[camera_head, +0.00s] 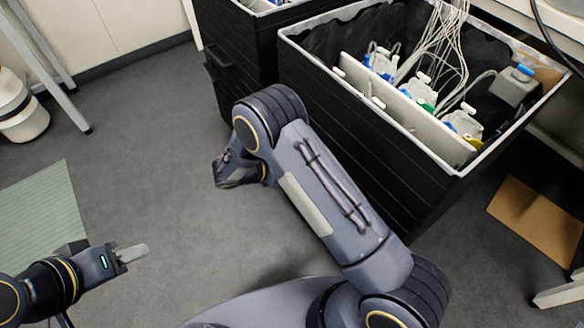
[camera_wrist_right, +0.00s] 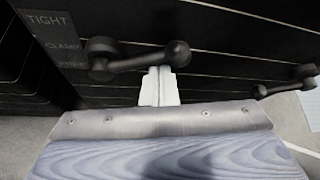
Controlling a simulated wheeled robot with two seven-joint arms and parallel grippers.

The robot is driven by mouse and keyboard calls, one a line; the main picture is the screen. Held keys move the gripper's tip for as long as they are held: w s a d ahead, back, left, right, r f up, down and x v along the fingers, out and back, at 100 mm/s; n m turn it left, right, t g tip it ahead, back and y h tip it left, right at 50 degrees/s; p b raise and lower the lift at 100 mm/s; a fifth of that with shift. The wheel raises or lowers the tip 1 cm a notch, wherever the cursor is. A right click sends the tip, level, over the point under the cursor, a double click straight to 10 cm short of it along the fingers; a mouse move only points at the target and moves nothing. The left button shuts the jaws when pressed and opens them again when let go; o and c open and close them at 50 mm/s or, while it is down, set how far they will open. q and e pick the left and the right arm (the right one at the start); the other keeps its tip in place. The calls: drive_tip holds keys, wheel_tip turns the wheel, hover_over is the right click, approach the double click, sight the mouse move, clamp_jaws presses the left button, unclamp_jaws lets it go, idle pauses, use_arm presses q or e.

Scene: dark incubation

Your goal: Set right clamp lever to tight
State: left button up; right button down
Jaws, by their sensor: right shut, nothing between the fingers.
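In the right wrist view a dark clamp lever (camera_wrist_right: 140,62) with a knob at each end lies nearly level across a black ribbed panel. A label (camera_wrist_right: 50,22) at its upper left reads TIGHT and CLAMP; a third line is unclear. A second dark lever (camera_wrist_right: 290,82) is at the right edge. I cannot tell which is the right clamp lever. My right gripper (camera_wrist_right: 161,72) is shut and empty, its pale tips just below the near lever's right knob; contact is unclear. In the head view its fingers are hidden. My left gripper (camera_head: 140,251) looks shut and empty, over the floor at lower left.
A black ribbed bin (camera_head: 345,95) holds white dividers, bottles and tubes at upper right. Another black bin (camera_head: 225,45) stands behind it. A green mat (camera_head: 45,215) lies at left. A cardboard sheet (camera_head: 535,215) lies at right. Grey floor (camera_head: 150,160) is open at centre left.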

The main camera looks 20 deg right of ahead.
idle(0.3)
